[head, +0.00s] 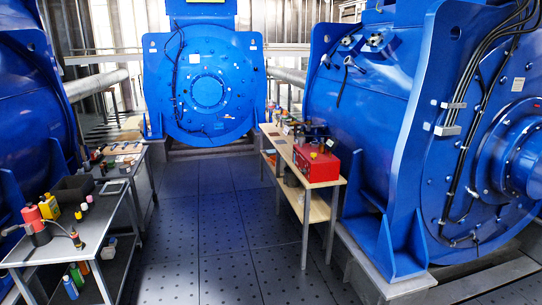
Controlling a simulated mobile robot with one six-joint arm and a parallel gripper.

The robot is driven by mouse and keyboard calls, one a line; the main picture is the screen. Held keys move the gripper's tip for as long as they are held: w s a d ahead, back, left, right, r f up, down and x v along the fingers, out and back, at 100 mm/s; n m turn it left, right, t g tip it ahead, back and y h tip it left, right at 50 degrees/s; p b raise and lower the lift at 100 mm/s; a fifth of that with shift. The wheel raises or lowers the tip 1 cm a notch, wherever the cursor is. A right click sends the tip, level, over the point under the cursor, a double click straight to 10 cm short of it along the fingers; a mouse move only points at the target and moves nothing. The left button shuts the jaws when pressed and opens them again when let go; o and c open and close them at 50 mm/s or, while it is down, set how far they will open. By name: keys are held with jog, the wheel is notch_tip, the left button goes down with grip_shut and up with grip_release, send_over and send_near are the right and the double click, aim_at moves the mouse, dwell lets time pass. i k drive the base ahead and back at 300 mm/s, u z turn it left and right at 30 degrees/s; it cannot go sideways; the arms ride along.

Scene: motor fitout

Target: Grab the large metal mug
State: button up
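I cannot make out the large metal mug for sure. A small dark grey, roundish object (291,179) stands on the lower shelf of the wooden-topped table (283,150) at the right; it is too small to tell what it is. Several small dark objects stand on that table's top behind a red toolbox (316,163), which partly hides them. My gripper is not in view.
A grey metal bench (95,230) at the left holds a red-and-dark tool (34,222), a yellow item (49,207) and a dark box (73,189). Large blue motors (207,90) stand around. The dark tiled floor (205,220) between the tables is clear.

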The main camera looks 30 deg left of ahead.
aim_at(291, 181)
jog(key=u, duration=0.5)
jog(key=i, duration=0.7)
jog(key=u, duration=0.95)
jog(key=i, duration=0.6)
jog(key=u, duration=0.6)
jog(key=i, duration=2.45)
jog(key=z, duration=0.65)
jog(key=i, duration=0.65)
jog(key=z, duration=0.7)
jog(key=i, duration=0.55)
jog(key=z, duration=0.2)
